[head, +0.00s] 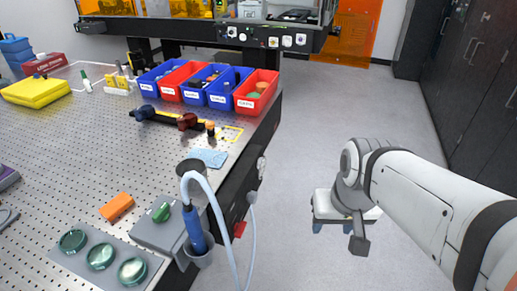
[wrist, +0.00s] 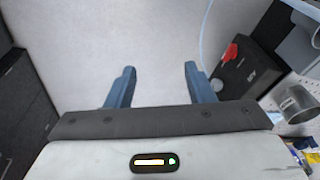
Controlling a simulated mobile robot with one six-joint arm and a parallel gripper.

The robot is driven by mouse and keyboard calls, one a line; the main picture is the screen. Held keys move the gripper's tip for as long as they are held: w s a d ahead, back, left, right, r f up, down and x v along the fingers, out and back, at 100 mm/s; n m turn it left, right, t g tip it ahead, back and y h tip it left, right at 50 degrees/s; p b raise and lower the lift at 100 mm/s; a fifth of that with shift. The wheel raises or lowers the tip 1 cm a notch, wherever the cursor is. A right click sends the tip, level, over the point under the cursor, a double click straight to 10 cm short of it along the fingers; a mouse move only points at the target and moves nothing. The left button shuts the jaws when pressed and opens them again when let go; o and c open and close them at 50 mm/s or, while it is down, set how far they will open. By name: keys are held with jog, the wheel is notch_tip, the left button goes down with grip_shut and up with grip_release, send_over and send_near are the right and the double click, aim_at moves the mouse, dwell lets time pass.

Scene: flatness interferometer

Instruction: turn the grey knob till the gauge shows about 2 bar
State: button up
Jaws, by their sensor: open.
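My gripper (wrist: 158,80) is open and empty, its two blue-grey fingers spread over bare floor in the wrist view. In the head view my arm reaches in from the right, with its end over the aisle, clear of the table. A small round pale fitting, possibly the gauge (head: 262,165), sits on the table's dark front side; its reading is too small to make out. A lighter round part (head: 251,197) lies below it, where a pale hose runs. I cannot tell whether this is the grey knob. My gripper is apart from all of these.
The perforated table (head: 75,140) fills the left, with red and blue bins (head: 257,92) at its far edge. A red part (head: 240,229) sticks out from the table side. A blue-handled hose tool (head: 194,230) stands at the corner. Open floor (head: 320,115) lies right of the table.

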jog(key=shift+o, duration=1)
jog(key=w+a+f+m+g+y+b, duration=0.1)
jog(key=a+f+m+g+y+b, duration=0.2)
jog(key=f, duration=0.4)
jog(key=shift+w+a+f+m+y+b, duration=0.25)
jog(key=shift+a+m+y+b, duration=0.15)
jog(key=shift+a+b, duration=0.2)
jog(key=m+t+y+b, duration=0.6)
jog(key=m+y+b, duration=0.65)
jog(key=m, duration=0.55)
send_near(256, 198)
jog(key=a+f, duration=0.1)
jog(key=a, duration=0.1)
jog(key=shift+t+y, duration=0.25)
jog(key=shift+t, duration=0.15)
jog(key=x, duration=0.7)
jog(key=shift+w+a, duration=0.15)
jog(key=shift+w, duration=0.2)
